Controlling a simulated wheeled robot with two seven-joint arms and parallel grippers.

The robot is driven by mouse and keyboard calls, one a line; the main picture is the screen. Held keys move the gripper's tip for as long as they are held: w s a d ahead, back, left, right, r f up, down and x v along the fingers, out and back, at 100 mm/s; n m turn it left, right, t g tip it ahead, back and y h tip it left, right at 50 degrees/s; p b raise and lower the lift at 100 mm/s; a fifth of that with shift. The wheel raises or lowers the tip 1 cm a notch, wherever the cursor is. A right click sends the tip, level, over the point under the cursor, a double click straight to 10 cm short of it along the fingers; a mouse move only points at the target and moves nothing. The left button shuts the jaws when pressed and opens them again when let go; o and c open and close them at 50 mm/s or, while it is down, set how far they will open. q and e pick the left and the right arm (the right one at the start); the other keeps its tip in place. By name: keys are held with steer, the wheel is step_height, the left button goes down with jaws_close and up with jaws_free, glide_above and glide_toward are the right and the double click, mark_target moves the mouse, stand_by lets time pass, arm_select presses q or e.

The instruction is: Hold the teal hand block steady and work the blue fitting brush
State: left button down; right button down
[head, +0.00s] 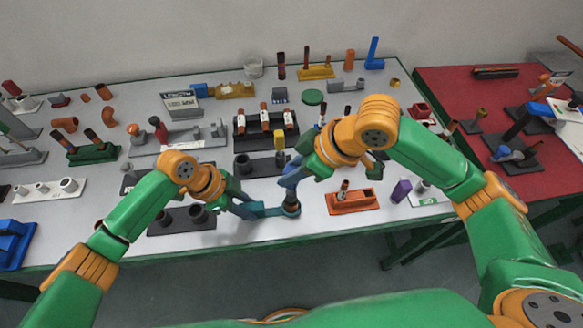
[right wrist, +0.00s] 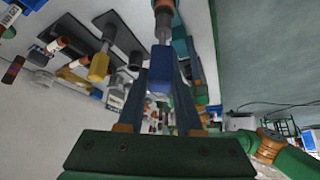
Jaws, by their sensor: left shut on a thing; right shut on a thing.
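My left gripper (head: 255,209) is shut on the teal hand block (head: 272,211), low over the front of the light table. The jaws partly hide the block. My right gripper (head: 291,181) is above it and slightly to the right, pointing down. In the right wrist view, its jaws are shut on the blue handle of the fitting brush (right wrist: 158,84). The brush's grey shaft reaches toward a copper-brown piece (right wrist: 163,6) at the top edge. I cannot tell how far the brush tip is inside it. The teal block also shows beside the shaft (right wrist: 181,48).
An orange tray (head: 354,204) sits just right of my grippers. A dark rack with copper tubes (head: 265,123) and a yellow-handled tool (head: 280,143) stand behind. A dark two-socket block (head: 181,221) lies left. A red table (head: 440,84) adjoins at right.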

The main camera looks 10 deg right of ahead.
steer(key=shift+f, duration=0.1)
steer(key=shift+f, duration=1.1)
steer(key=shift+f, duration=0.1)
